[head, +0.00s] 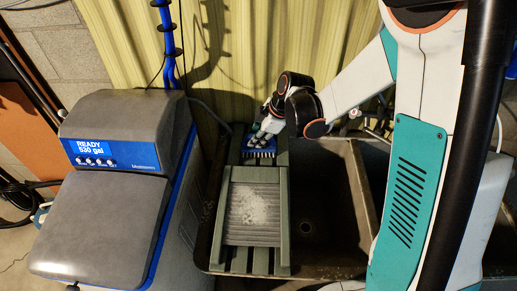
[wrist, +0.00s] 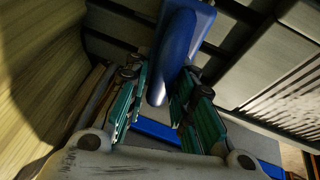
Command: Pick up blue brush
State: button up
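The blue brush (head: 261,152) lies bristles down on the green slatted rack at the far end, behind the washboard. My gripper (head: 262,136) is right over it, pointing down, and hides part of its top. In the wrist view the brush (wrist: 176,52) shows a rounded blue handle reaching between the teal fingers of my gripper (wrist: 160,92). A finger stands on each side of the handle, with gaps visible, so the gripper looks open. Whether either finger touches the handle is not clear.
A washboard (head: 253,208) with a whitish patch lies on the rack (head: 285,225) in front of the brush. A dark sink basin (head: 320,215) is to the right. The grey water softener (head: 110,220) stands left. A yellow corrugated wall (head: 240,50) is close behind.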

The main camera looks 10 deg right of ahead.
grip_shut()
jog(key=shift+r, duration=0.15)
notch_tip(320, 180, up, 20)
jog(key=p, duration=0.5)
jog(key=shift+p, duration=0.35)
jog(key=shift+c, duration=2)
grip_release()
grip_shut()
jog(key=shift+d+f, duration=0.1)
jog(key=shift+f, duration=0.1)
